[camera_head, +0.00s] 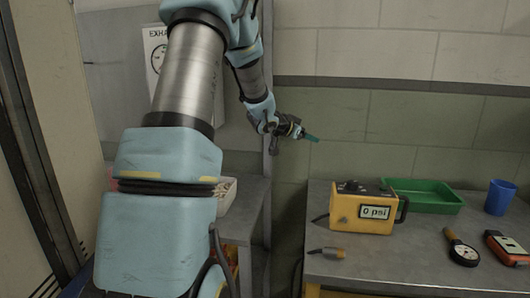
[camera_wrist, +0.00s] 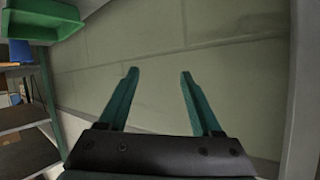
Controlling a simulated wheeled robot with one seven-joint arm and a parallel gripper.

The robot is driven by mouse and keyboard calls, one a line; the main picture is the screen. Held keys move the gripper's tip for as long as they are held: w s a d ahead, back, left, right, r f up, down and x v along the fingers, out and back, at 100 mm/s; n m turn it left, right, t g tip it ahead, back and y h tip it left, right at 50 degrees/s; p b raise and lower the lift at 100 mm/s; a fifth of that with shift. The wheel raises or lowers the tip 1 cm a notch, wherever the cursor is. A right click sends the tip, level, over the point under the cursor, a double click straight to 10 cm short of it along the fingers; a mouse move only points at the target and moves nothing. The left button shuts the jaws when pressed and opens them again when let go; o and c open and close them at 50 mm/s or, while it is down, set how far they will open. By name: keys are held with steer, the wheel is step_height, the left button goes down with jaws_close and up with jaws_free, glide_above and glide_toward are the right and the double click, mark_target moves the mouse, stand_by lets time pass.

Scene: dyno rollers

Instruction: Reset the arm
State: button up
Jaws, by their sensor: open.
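My arm rises through the left half of the head view and bends over to the right. My gripper (camera_head: 311,137) hangs in the air in front of the green-grey block wall, above and to the left of the right-hand bench. In the wrist view my gripper (camera_wrist: 157,75) shows two teal fingers spread wide apart. Nothing is between them, only the wall (camera_wrist: 160,55) behind. The gripper is open and empty, apart from every object.
The metal bench (camera_head: 390,264) at right holds a yellow box reading 0 psi (camera_head: 358,212), a green tray (camera_head: 425,205), a blue cup (camera_head: 499,197), a round gauge (camera_head: 463,252), an orange device (camera_head: 507,249) and a small yellow-grey tool (camera_head: 327,252). A post (camera_head: 268,190) stands left of it.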

steer(key=s+a+f+n+g+y, duration=0.1)
steer(key=s+a+f+n+y, duration=0.2)
steer(key=s+a, duration=0.35)
steer(key=s+a+f+n+g+y, duration=0.1)
steer(key=s+a+f+n+y, duration=0.15)
steer(key=s+a+y, duration=0.4)
steer(key=s+a+f+n+g, duration=0.1)
steer(key=s+a+n+g, duration=0.1)
steer(key=s, duration=0.8)
steer(key=s+a+f+n+g, duration=0.2)
steer(key=s+a, duration=0.3)
steer(key=s, duration=0.5)
steer(key=shift+a+f+g, duration=0.3)
steer(key=shift+g, duration=0.6)
steer(key=shift+w+h, duration=0.1)
steer(key=shift+h, duration=0.15)
steer(key=shift+c, duration=0.4)
